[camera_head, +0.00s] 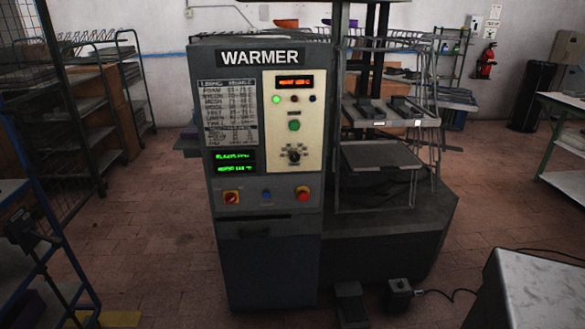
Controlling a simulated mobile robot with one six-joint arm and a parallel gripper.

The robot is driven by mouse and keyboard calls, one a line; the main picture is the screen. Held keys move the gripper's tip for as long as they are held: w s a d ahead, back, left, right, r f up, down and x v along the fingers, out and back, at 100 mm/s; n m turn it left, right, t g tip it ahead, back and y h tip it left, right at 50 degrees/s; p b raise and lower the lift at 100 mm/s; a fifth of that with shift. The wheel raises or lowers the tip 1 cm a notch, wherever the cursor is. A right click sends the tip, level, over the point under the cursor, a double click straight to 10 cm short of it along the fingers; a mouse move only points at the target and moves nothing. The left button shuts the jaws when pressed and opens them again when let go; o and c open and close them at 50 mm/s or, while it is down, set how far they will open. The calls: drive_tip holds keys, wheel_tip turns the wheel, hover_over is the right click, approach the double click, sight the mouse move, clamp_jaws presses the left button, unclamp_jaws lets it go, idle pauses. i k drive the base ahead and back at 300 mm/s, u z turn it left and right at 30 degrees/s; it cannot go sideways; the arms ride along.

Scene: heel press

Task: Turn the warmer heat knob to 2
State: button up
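The warmer (268,262) is a dark grey cabinet in the middle of the head view, with a white-on-black WARMER sign on top. Its heat knob (294,154) is a small black knob low on the cream control panel (272,151). The marks around the knob and its pointer are too small to read. Above it are a green button (294,126), a row of small lights and a red display (294,83). A green text display (234,162) is at the left. My gripper is not in view.
Below the panel are a red-yellow switch (232,197), a blue button (266,195) and a red button (303,193). A press with shelves adjoins on the right. Foot pedals (350,305) lie on the floor in front. A light-topped table (535,290) stands at front right.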

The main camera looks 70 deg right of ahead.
sight(294, 156)
drive_tip(key=z, duration=0.25)
drive_tip(key=k, duration=1.2)
drive_tip(key=z, duration=0.3)
drive_tip(key=i, duration=0.95)
